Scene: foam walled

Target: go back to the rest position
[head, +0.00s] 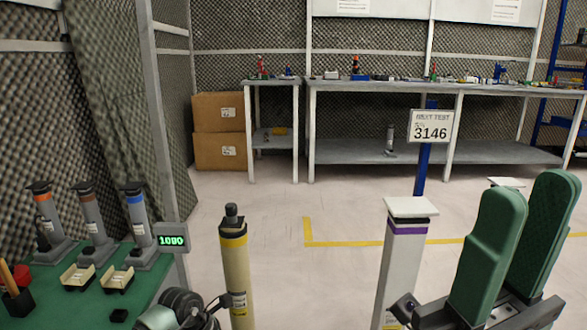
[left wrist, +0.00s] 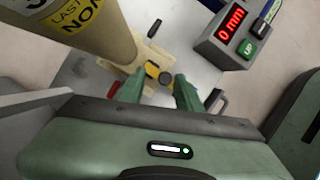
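My right gripper (head: 530,195) is at the right edge of the head view, with two large green fingers pointing up. There is a gap between them and nothing in it. In the left wrist view, my left gripper (left wrist: 157,88) has two green fingers spread apart. A small yellow and black part (left wrist: 157,73) on a pale block appears beyond and between the fingertips; contact is not visible. I cannot clearly make out the left gripper in the head view.
A tan cylinder (head: 236,265) stands at front centre, and a white post (head: 405,250) with a purple band right of it. A green bench (head: 85,300) holds several grey stands at left. A display box (left wrist: 232,35) reads 0 mm. The middle floor is clear.

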